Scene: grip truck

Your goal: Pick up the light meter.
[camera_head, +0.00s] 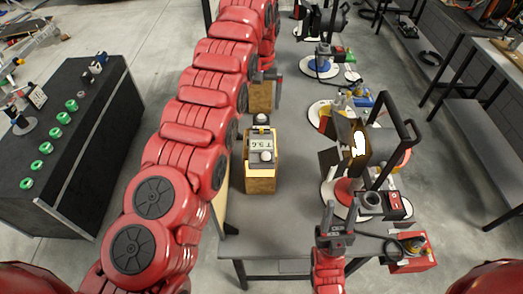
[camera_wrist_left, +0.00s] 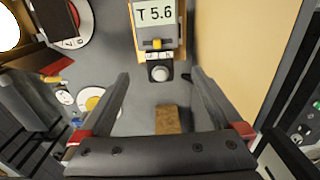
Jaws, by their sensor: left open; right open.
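The light meter (camera_head: 261,143) is a small device with a pale "T 5.6" display and a white dome on a dark end. It sits on a wooden block (camera_head: 261,184) near the table's left edge. In the left wrist view its display (camera_wrist_left: 155,14) is at the top, and its dome end (camera_wrist_left: 160,73) shows between the fingertips. My left gripper (camera_head: 266,76) is beyond the meter in the head view, partly hidden by its arm. It is open and empty in the left wrist view (camera_wrist_left: 160,78). My right gripper (camera_head: 335,217) is open and empty, nearer and to the right.
Another wooden block (camera_head: 260,98) stands below my left gripper. A lamp with black flaps (camera_head: 362,143) and several round discs fill the table's right side. A red box (camera_head: 408,262) is at the front right. A dark cart (camera_head: 70,150) stands left.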

